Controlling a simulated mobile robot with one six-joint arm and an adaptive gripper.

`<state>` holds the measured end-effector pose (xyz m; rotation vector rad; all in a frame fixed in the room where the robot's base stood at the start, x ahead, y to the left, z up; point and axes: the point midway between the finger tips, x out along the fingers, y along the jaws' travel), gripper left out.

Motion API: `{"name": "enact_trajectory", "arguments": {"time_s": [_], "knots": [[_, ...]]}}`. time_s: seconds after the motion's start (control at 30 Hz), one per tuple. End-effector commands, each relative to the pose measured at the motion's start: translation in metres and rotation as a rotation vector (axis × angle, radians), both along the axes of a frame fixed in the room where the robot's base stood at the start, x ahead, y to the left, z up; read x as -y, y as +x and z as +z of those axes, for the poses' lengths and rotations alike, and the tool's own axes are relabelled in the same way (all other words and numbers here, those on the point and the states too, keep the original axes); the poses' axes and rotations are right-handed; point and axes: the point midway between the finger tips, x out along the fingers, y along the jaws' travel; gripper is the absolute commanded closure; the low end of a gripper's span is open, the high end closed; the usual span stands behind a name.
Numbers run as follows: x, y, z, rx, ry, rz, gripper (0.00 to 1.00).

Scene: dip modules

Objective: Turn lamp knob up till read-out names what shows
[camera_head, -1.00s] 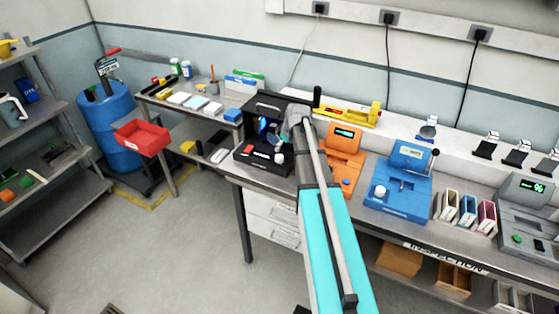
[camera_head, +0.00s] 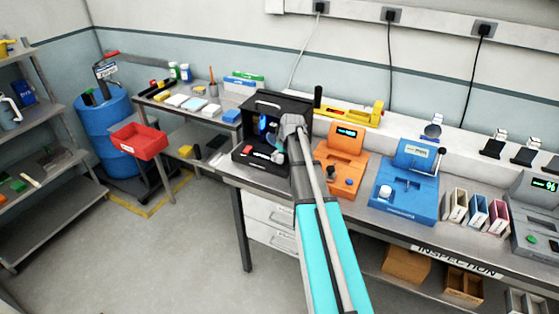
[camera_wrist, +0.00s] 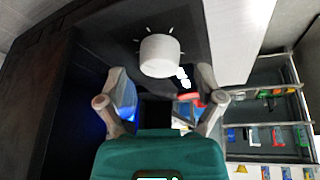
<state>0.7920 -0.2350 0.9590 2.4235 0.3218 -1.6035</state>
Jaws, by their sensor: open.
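The black lamp unit (camera_head: 290,104) stands at the left end of the bench, with a blue glow inside and a red button at its front. In the wrist view, a white round knob (camera_wrist: 160,56) with tick marks around it sits on the unit's dark face. My gripper (camera_wrist: 161,80) is open, its two fingers apart on either side below the knob; I see no clear contact. In the head view my gripper (camera_head: 276,140) is at the unit's front and partly hides it. I cannot make out a lamp read-out in either view.
An orange device (camera_head: 347,142) with a lit display stands just right of my arm. A blue device (camera_head: 410,200) is farther right. A red bin (camera_head: 138,141) and a blue drum (camera_head: 104,125) are at left. The floor before the bench is clear.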

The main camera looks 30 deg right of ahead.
Motion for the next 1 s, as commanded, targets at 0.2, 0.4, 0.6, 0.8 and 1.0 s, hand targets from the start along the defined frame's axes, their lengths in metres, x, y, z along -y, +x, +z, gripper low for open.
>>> {"name": "enact_trajectory", "arguments": {"time_s": [0.2,0.4,0.6,0.8,1.0], "knots": [[-0.0005,0.0035,-0.0086,0.000,0.000,0.000,0.14],[-0.0008,0.0038,-0.0089,0.000,0.000,0.000,0.14],[-0.0007,0.0038,-0.0087,0.000,0.000,0.000,0.18],[-0.0008,0.0037,-0.0087,0.000,0.000,0.000,0.55],[-0.0009,0.0036,-0.0087,0.000,0.000,0.000,0.92]]}}
